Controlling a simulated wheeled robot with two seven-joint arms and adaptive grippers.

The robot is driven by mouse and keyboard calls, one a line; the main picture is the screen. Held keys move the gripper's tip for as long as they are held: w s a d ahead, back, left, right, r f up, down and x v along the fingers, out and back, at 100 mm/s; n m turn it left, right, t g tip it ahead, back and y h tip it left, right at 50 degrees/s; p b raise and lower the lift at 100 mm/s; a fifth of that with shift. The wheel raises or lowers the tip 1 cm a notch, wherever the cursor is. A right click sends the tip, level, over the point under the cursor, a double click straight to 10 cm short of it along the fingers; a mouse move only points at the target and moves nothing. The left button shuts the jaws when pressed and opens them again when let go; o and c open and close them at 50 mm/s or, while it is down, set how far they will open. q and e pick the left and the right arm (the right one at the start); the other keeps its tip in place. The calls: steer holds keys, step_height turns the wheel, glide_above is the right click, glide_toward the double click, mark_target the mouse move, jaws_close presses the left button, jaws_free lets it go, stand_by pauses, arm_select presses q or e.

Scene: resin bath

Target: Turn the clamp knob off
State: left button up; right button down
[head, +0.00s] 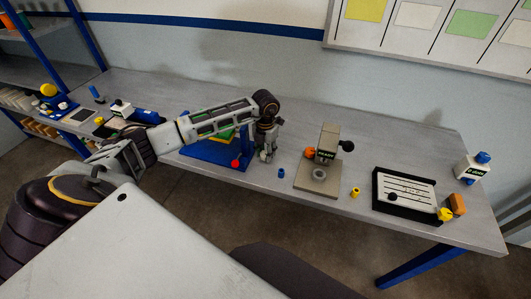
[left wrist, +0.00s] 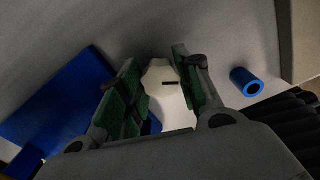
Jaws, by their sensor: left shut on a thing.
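The pale many-sided clamp knob (left wrist: 160,82) shows in the left wrist view, with a short dark mark lying nearly level on its face. My left gripper (head: 267,154) is shut on it, one finger at each side; the fingers also show in the left wrist view (left wrist: 160,90). In the head view the gripper points down at the right end of the blue fixture (head: 218,154), and I cannot make out the knob there. The fixture's blue base also shows in the left wrist view (left wrist: 55,105). My right gripper is not in view.
A red ball-shaped part (head: 236,163) is at the fixture's front. A small blue cylinder (head: 281,173) stands just right of my gripper. Further right are a grey stand with a dark knob (head: 328,142), a yellow piece (head: 355,193) and a black-framed board (head: 405,190).

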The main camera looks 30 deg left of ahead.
mark_target(265, 153)
arm_select(q)
steer(key=n, duration=0.5)
steer(key=shift+a+n, duration=0.1)
steer(key=shift+n, duration=0.3)
stand_by(0.4)
steer(key=o, duration=1)
steer(key=shift+o, duration=0.2)
steer(key=shift+r, duration=0.1)
step_height(265, 153, up, 12)
steer(key=shift+s, duration=0.1)
stand_by(0.6)
